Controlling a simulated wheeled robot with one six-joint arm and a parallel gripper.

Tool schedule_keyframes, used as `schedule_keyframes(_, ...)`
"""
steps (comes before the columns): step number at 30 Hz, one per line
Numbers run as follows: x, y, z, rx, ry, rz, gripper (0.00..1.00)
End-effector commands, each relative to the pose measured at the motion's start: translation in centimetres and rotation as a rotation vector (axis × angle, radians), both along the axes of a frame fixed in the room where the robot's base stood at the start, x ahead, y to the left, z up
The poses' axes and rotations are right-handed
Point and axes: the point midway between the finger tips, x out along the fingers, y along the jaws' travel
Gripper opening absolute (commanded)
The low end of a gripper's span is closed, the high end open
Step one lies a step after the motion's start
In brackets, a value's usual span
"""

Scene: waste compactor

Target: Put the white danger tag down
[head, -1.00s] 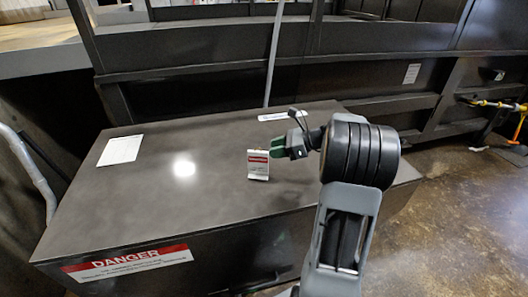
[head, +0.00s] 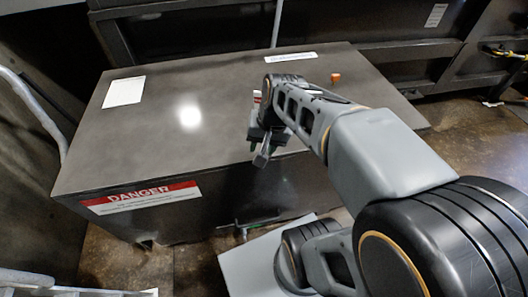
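A narrow white and red sliver (head: 257,97) shows just left of my arm, over the dark box top. It looks like the edge of the white danger tag, and my arm hides the rest. I cannot tell whether it rests on the surface. My gripper (head: 258,154) points down near the front edge of the box top, nearer to me than the sliver. No tag is visible between the fingers.
The dark metal box (head: 145,115) has a broad bare top. A white sheet (head: 124,91) lies at its left, a white strip label (head: 291,57) at the back, and a small orange block (head: 335,77) at the right. A red and white DANGER label (head: 142,197) is on its front.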

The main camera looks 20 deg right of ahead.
Motion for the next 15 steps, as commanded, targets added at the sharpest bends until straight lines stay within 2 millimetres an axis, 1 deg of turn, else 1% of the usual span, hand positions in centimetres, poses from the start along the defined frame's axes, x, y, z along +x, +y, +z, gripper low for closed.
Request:
schedule_keyframes(1,-1.0,0.6,-0.2,-0.070,-0.045,0.115,0.38)
schedule_keyframes(3,-1.7,0.8,-0.4,-0.151,-0.094,0.244,0.38)
schedule_keyframes(6,-2.4,1.0,-0.7,-0.226,-0.137,0.366,0.38)
schedule_keyframes(10,-2.7,1.1,-0.8,-0.267,-0.162,0.432,0.38)
schedule_keyframes(15,-2.7,1.0,-0.8,-0.271,-0.162,0.437,0.38)
